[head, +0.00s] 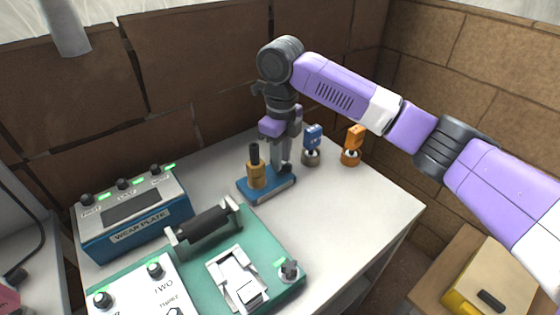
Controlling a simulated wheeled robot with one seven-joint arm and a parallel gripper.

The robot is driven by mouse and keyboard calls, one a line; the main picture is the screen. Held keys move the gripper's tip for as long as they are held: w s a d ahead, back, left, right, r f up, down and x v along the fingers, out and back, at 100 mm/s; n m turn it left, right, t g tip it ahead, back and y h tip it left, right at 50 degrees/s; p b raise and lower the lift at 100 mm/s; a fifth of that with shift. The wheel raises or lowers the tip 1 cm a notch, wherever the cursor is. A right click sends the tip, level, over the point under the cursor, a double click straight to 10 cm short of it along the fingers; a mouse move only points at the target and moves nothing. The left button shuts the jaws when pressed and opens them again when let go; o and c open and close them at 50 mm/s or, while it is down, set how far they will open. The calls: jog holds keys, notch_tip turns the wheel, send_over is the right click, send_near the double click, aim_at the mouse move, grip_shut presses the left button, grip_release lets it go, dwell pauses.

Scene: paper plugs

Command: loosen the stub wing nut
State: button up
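A blue base plate (262,190) stands on the white table, with a tan post topped by a black cylinder (255,168) at its left. My gripper (284,167) points down over the right part of this plate. A small dark part (289,169) shows at the fingertips; it may be the stub wing nut, but I cannot tell. The fingers hide most of that spot. Whether they are open or shut on it does not show clearly.
Behind and right of my gripper stand a blue-topped piece (312,143) and an orange-topped piece (352,147). A blue box labelled WEAR PLATE (138,222) and a green panel (285,263) with a black roller fill the left and front. The table's right side is clear.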

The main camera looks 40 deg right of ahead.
jog(key=shift+r, duration=0.1)
dwell(0.4)
jog(key=shift+r+p, duration=1.5)
jog(key=shift+r, duration=0.45)
jog(key=shift+f, duration=0.2)
jog(key=shift+f+b, duration=1.7)
jog(key=shift+f, duration=0.2)
grip_shut()
